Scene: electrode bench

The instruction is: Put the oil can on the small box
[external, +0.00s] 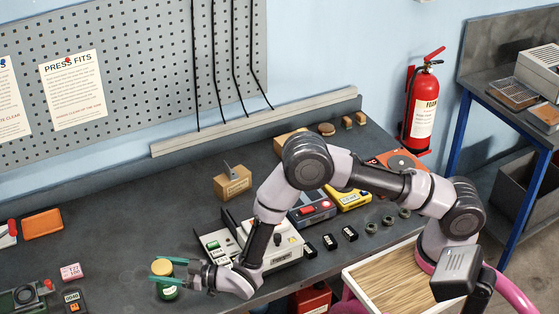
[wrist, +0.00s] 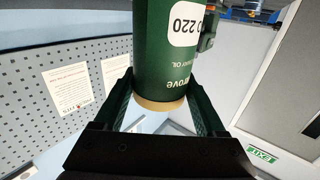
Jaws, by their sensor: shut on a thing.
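The oil can (external: 168,292) is green with a yellow-tan top and stands at the front left of the bench in the external view. In the wrist view the oil can (wrist: 168,45) shows a white label with "220" and "oil" lettering. My gripper (external: 164,271) is shut on it, with one green finger on each side near its top. The wrist view shows the same fingers along its sides. I cannot tell whether its base touches the bench. The small box (external: 233,184), brown cardboard, sits farther back and right, with a thin grey upright piece at its top.
A grey-white device (external: 278,252) stands under my arm, between the can and the bench's right part. Red and yellow instruments (external: 350,197) and small black blocks (external: 330,242) lie right of it. An orange pad (external: 42,223) and pink block (external: 71,271) lie left. Bench around the small box's left side is clear.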

